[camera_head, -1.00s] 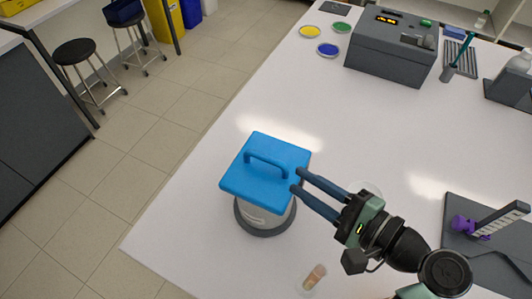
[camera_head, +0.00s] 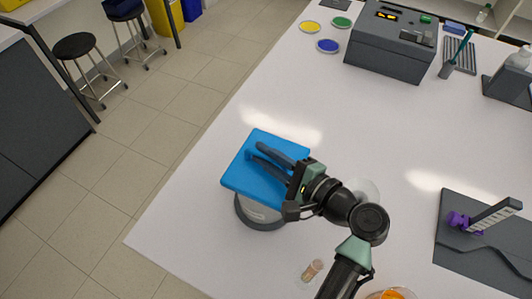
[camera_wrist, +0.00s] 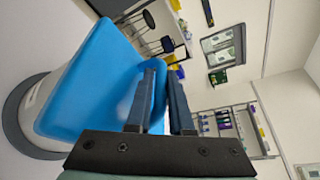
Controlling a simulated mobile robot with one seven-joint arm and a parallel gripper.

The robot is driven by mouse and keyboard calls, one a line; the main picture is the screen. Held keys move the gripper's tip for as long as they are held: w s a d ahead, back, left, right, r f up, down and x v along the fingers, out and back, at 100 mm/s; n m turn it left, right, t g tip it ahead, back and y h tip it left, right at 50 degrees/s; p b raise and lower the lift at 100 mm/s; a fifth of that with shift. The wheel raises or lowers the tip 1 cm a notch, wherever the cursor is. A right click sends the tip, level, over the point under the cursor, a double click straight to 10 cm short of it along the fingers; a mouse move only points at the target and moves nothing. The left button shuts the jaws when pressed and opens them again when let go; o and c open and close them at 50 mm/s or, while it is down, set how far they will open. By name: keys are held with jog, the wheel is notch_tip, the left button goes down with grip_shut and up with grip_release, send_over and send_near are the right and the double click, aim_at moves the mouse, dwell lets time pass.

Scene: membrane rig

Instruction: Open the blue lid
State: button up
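The blue lid (camera_head: 238,178) is a flat square plate lying on a pale round container (camera_head: 258,212) with a dark base ring. The lid fills the left of the wrist view (camera_wrist: 85,85). My gripper (camera_head: 256,153) is over the lid, reaching in from the right. Its two dark fingers are apart, one on each side of the lid's raised blue handle (camera_wrist: 159,100). In the head view the fingers mostly hide the handle. I cannot see clear contact of both fingers with it. The lid looks seated on the container.
A small dish with a pinkish piece (camera_head: 312,270) lies near the table's front edge. A grey device (camera_head: 390,45) and coloured dishes (camera_head: 327,46) stand at the back. A dark mat with a purple clamp (camera_head: 458,221) is at the right. The table's middle is clear.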

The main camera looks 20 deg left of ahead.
grip_shut()
jog(key=shift+r, duration=0.15)
dwell(1.1)
